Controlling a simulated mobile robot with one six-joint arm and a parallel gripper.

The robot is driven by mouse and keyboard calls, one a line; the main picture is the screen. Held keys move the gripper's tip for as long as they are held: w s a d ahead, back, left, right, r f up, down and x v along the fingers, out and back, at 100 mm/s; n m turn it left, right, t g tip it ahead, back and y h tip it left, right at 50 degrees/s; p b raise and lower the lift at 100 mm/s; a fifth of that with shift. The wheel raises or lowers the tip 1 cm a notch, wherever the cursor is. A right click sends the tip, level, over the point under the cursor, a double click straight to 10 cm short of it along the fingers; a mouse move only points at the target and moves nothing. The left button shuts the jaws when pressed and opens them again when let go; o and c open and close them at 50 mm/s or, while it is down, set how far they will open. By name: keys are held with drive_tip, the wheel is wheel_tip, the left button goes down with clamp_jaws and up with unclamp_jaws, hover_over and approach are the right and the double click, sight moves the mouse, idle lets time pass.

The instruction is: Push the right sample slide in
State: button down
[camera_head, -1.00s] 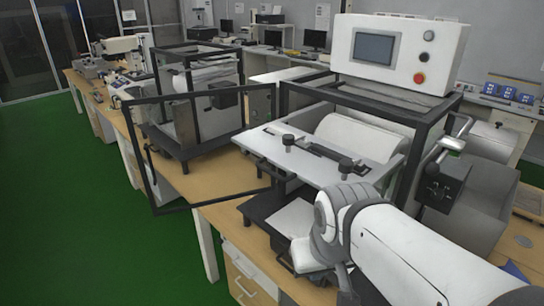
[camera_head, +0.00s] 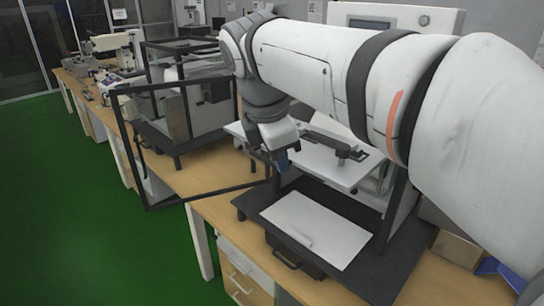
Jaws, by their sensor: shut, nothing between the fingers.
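The right sample slide appears to be the white plate (camera_head: 335,168) sticking out of the front of the black-framed machine. A dark bar with a knob (camera_head: 340,151) lies across its top. My gripper (camera_head: 283,162) points down at the plate's front left side, with its dark fingertips shut and empty. I cannot tell whether the fingertips touch the plate. My arm crosses in front of the machine and hides the roller, much of the frame and the back of the plate.
A grey-white board (camera_head: 315,230) lies on the machine's dark base (camera_head: 355,207) below the plate. A black open door frame (camera_head: 152,205) stands out at the left, close to my gripper. A second framed machine (camera_head: 190,110) stands behind on the wooden bench.

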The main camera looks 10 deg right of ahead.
sight(291, 162)
wheel_tip(291, 162, up, 4)
drive_tip(key=w+a+f+n+h, duration=0.1)
drive_tip(key=w+a+n, duration=0.15)
drive_tip(key=n, duration=0.25)
drive_tip(key=shift+n, duration=0.3)
drive_tip(key=shift+w+d+f, duration=0.7)
drive_tip(key=shift+d+f, duration=0.35)
drive_tip(key=shift+f, duration=0.35)
drive_tip(key=shift+w+d+f, duration=0.65)
drive_tip(key=shift+d+f, duration=0.35)
drive_tip(key=shift+f, duration=0.4)
drive_tip(key=shift+w+d+f, duration=0.7)
drive_tip(key=shift+d+f, duration=0.35)
drive_tip(key=shift+f, duration=0.35)
drive_tip(key=shift+w, duration=0.1)
